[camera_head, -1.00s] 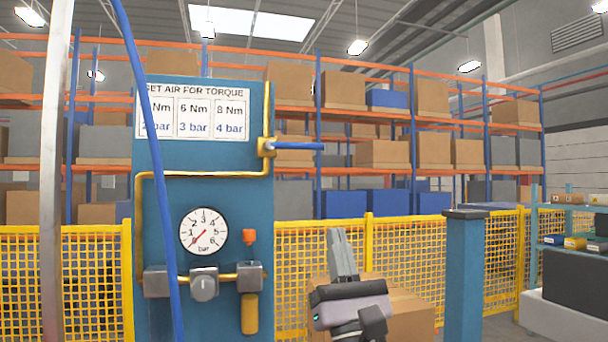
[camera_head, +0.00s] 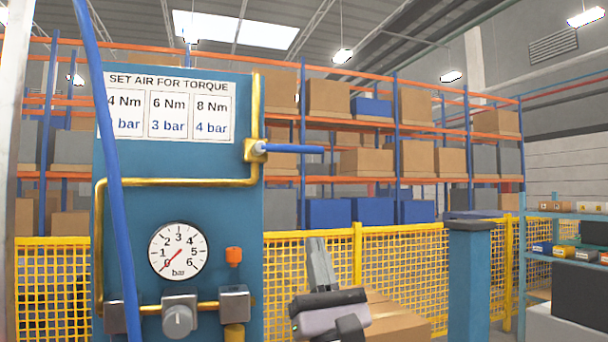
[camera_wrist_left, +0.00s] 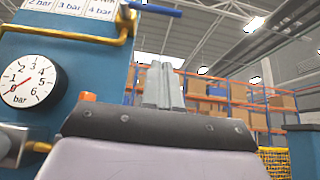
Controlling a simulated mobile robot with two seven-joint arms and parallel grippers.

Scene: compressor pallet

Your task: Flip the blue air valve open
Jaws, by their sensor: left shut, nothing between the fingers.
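The blue air valve lever (camera_head: 292,149) sticks out horizontally to the right from a brass valve body (camera_head: 255,150) on the right edge of the blue panel (camera_head: 180,210). The lever also shows at the top of the left wrist view (camera_wrist_left: 155,9). My left gripper (camera_head: 317,242) is below and slightly right of the lever, fingers pointing up, shut and empty. It is apart from the lever. In the left wrist view its fingertips (camera_wrist_left: 162,66) are together. The pressure gauge (camera_head: 178,251) needle points near 0. My right gripper is not in view.
A blue hose (camera_head: 108,160) hangs in front of the panel's left side. A grey knob (camera_head: 178,320) and an orange cap (camera_head: 234,256) sit low on the panel. A blue post (camera_head: 468,280) and yellow mesh fence (camera_head: 410,270) stand to the right. Air around the lever is clear.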

